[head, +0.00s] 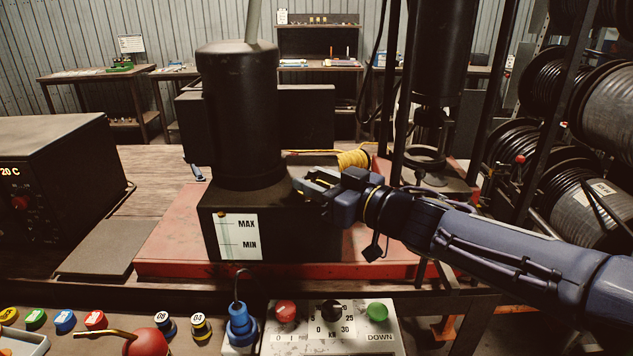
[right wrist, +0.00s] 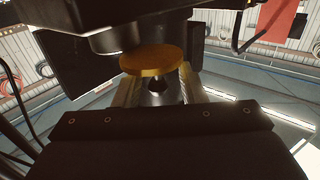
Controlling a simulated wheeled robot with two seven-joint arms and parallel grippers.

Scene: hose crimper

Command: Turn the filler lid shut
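The filler lid is a round, brass-coloured disc in the right wrist view (right wrist: 152,60), at the fingertips of my right gripper (right wrist: 158,88). In the head view, my right gripper (head: 318,183) reaches in from the right to the dark pump tank (head: 285,235), just right of its black cylinder (head: 240,115). A thin yellowish strip shows between the fingers there. The fingers stand apart with the lid at their tips; I cannot tell whether they press on its rim. The lid's seat on the tank is mostly hidden. My left gripper is not in view.
The tank stands on a red base (head: 175,232) and carries a MAX/MIN label (head: 239,237). A control box (head: 332,328) with red and green buttons is in front. A dark press frame (head: 432,90) and hose reels (head: 610,105) stand at the right. A yellow spool (head: 354,159) lies behind the gripper.

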